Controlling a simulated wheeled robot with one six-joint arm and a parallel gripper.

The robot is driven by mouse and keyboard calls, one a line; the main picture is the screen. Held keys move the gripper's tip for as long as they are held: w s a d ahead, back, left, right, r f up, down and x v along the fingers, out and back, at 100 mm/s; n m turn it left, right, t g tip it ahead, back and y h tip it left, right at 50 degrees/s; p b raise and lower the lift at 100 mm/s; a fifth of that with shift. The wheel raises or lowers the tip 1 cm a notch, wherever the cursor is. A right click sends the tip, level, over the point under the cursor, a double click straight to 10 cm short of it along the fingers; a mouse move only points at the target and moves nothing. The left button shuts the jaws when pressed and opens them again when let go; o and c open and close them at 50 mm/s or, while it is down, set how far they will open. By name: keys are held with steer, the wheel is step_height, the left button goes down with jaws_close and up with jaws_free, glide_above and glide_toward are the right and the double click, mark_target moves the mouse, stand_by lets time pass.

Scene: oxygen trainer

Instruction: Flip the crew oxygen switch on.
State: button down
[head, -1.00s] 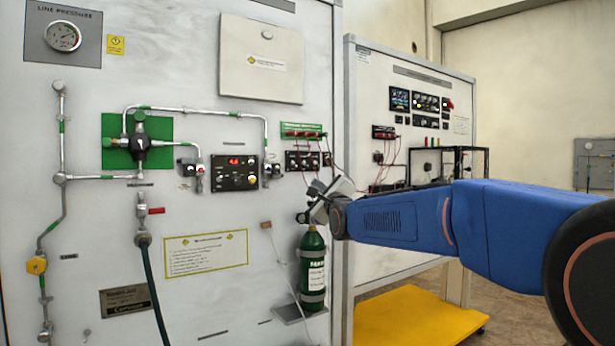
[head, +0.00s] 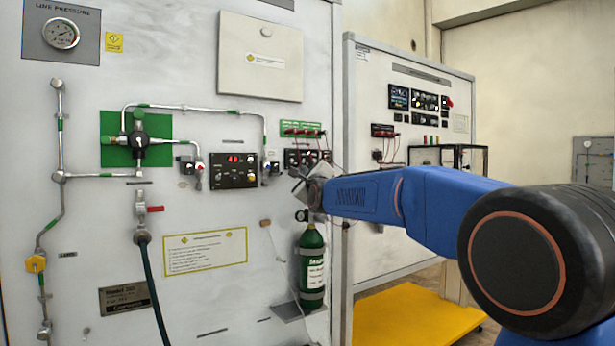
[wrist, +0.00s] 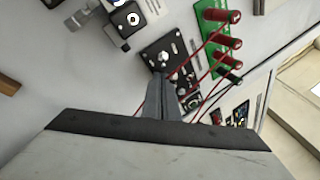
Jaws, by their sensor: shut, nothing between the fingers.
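My gripper (head: 296,181) is shut and empty, in front of the panel board just below a small black switch plate (head: 300,157). In the wrist view the fingertips (wrist: 158,82) overlap the lower part of that black plate (wrist: 152,52), which carries a silvery toggle or knob. I cannot tell whether they touch it. A larger black control panel (head: 233,171) with a red display and small controls is to the left. The labels are too small to read, so I cannot tell which control is the crew oxygen switch or its position.
Red jacks (wrist: 222,42) on a green strip (wrist: 208,10) have red wires hanging close to my fingers. A small switch box (wrist: 126,18) sits beside the plate. A green bottle (head: 312,262) stands below my gripper. The board's right edge is near.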

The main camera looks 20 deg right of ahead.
steer(key=shift+s+a+r, duration=0.25)
steer(key=shift+a+r, duration=0.05)
steer(key=shift+s+r, duration=0.25)
steer(key=shift+r, duration=0.4)
stand_by(1.1)
steer(key=shift+r, duration=0.35)
steer(key=shift+s, duration=0.15)
steer(key=v, duration=1.7)
steer(key=shift+s+f, duration=0.1)
steer(key=shift+f, duration=0.05)
